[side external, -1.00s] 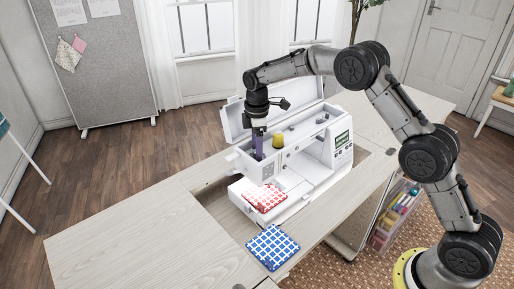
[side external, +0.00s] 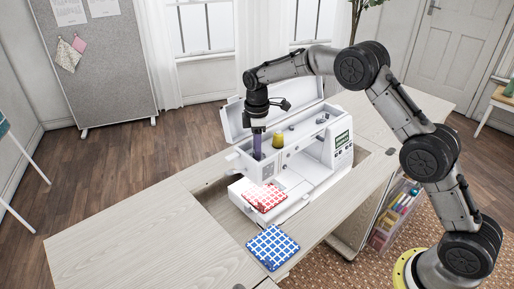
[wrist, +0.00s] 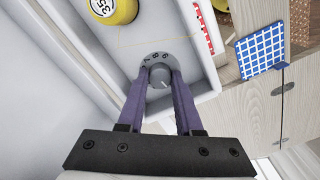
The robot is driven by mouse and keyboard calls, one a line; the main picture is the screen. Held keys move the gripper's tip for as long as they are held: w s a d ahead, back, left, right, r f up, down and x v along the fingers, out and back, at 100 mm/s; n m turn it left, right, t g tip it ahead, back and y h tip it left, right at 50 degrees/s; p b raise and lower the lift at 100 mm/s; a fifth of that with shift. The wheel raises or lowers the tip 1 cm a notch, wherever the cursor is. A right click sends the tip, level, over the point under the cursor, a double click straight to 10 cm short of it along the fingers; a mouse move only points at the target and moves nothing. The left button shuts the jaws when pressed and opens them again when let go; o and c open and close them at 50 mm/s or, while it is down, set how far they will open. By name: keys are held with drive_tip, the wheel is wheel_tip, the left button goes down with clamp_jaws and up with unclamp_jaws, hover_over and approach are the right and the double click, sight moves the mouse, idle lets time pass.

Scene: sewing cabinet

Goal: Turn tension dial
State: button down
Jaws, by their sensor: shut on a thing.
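The tension dial (wrist: 159,75) is a grey round knob with numbers on its rim, in the middle of the wrist view, set in the white top of the sewing machine (side external: 312,165). My gripper (wrist: 160,88) has its two purple fingers on either side of the knob and is shut on it. In the side external view my gripper (side external: 257,154) points down into the open top of the machine at its left end. The dial itself is hidden there by the fingers and the machine's wall.
A yellow thread spool (side external: 278,140) stands close to the right of my gripper. The machine's raised lid (side external: 236,119) is behind it. A red checked cloth (side external: 265,197) lies at the machine's front, and a blue checked cloth (side external: 272,247) on the wooden table (side external: 165,234).

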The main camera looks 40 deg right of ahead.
drive_tip(key=m, duration=0.4)
drive_tip(key=shift+r, duration=0.1)
drive_tip(key=m, duration=0.4)
drive_tip(key=shift+m, duration=0.3)
drive_tip(key=m, duration=0.4)
drive_tip(key=shift+m, duration=2.1)
drive_tip(key=c, duration=0.6)
unclamp_jaws()
